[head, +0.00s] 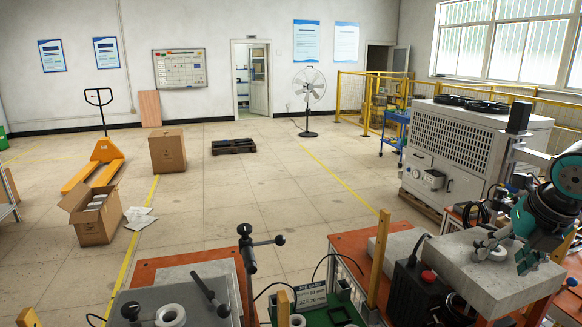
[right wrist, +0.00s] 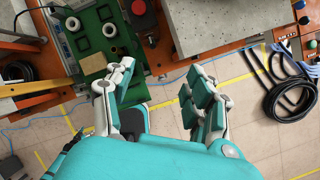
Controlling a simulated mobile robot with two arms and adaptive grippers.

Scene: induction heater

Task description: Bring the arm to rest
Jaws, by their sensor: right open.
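My right gripper (head: 507,252) is at the right side of the head view, in front of a grey slab. In the right wrist view, its teal and white fingers (right wrist: 160,92) are spread wide apart, with nothing held between them. The green board (right wrist: 97,65) lies beyond the left finger, bearing two pale rings (right wrist: 73,23).
The grey stone slab (head: 468,275) is close to my right gripper. A large grey machine (head: 455,150) stands behind. A coiled black hose (right wrist: 292,98) lies at the right in the wrist view. Open tiled floor (head: 240,190) lies beyond the benches.

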